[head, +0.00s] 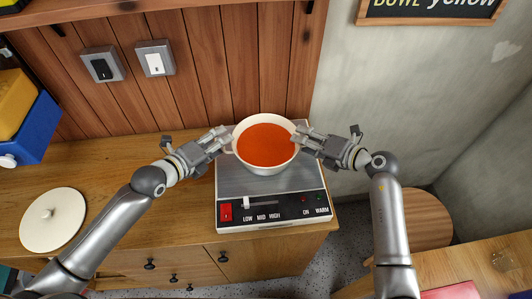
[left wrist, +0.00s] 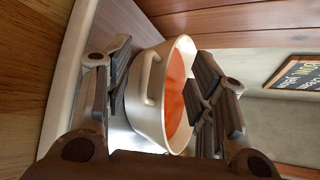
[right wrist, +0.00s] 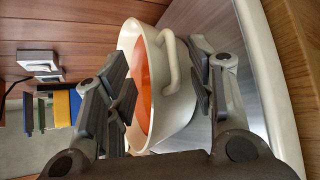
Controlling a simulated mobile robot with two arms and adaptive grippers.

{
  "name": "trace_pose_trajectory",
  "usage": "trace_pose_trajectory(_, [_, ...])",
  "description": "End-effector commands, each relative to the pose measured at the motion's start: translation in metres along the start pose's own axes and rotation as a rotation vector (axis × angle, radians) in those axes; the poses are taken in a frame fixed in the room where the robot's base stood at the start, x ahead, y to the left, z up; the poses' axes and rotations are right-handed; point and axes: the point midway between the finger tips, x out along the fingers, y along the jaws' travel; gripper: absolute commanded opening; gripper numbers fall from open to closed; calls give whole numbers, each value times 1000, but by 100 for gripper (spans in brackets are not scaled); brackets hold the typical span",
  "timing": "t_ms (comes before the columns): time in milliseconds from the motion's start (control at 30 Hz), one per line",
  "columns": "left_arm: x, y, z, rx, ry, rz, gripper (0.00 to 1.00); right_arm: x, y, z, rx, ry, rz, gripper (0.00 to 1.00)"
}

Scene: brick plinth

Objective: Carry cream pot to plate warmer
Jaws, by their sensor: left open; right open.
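The cream pot (head: 267,172), full of orange-red soup, stands upright on the metal top of the plate warmer (head: 255,185). My left gripper (head: 230,139) is at the pot's left side. In the left wrist view its open fingers (left wrist: 163,85) lie on either side of the pot's handle (left wrist: 152,80). My right gripper (head: 301,138) is at the pot's right side. In the right wrist view its open fingers (right wrist: 163,85) lie on either side of the other handle (right wrist: 171,62). I cannot tell whether any finger touches the pot.
A round cream lid (head: 62,222) lies on the wooden counter (head: 125,165) at the left. Blue and yellow bins (head: 32,130) are at the far left. Two switches (head: 155,62) are on the plank wall behind. A round wooden stool (head: 425,218) stands at the right.

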Motion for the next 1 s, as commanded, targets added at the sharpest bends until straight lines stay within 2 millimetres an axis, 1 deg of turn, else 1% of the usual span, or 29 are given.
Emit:
trace_pose_trajectory(33, [-11,1,0,4,2,3,51,0,0,0,0,0,1,50])
trace_pose_trajectory(200, [-44,1,0,5,2,4,51,0,0,0,0,0,1,50])
trace_pose_trajectory(300, [-60,2,0,4,1,5,51,0,0,0,0,0,1,50])
trace_pose_trajectory(433, [-75,2,1,4,-1,4,51,0,0,0,0,0,1,50])
trace_pose_trajectory(633, [-85,1,1,2,0,3,51,-1,0,0,0,0,0,50])
trace_pose_trajectory(733, [-86,1,1,1,-1,3,51,-8,0,0,-1,-1,-1,50])
trace_pose_trajectory(867, [-86,1,1,1,-1,2,51,-27,-1,-1,-3,1,-2,50])
trace_pose_trajectory(1000, [-86,1,1,1,-1,2,51,-58,-1,0,-4,0,-4,50])
